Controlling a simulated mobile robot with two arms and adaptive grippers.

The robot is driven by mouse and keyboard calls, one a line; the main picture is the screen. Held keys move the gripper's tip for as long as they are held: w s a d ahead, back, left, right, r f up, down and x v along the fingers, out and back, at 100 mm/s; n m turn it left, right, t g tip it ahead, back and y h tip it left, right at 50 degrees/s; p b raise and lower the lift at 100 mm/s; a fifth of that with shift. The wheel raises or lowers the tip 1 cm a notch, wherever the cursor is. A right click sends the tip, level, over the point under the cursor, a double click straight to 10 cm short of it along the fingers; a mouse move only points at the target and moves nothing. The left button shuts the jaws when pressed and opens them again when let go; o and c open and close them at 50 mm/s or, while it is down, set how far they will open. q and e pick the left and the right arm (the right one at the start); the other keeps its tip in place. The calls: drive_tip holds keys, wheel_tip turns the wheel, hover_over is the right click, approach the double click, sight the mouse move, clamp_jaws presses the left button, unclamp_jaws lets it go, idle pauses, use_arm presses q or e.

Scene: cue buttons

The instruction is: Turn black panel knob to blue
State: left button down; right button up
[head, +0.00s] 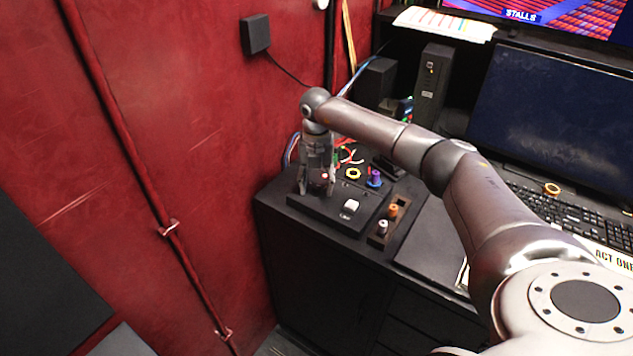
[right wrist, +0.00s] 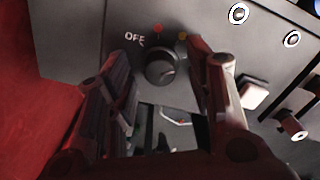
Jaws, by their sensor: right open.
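The black panel (head: 333,217) lies on the dark desk cabinet, near its left front corner. No blue mark shows there, and I cannot read the knob's pointer. My right gripper (head: 316,188) points down over the panel. In the right wrist view its open fingers stand on either side of the knob, apart from it as far as I can tell. My left gripper is not in view.
A white switch (head: 350,206) sits on the panel right of the gripper. A small tray with an orange peg (head: 392,211) and a white peg (head: 382,227) is beside it. A blue-purple knob (head: 375,179) and loose wires are behind. The red wall (head: 220,150) stands close at left.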

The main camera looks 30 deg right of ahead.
sight(317, 186)
drive_tip(key=shift+r, duration=0.15)
wheel_tip(317, 186, up, 12)
idle(0.4)
drive_tip(key=shift+f, duration=0.25)
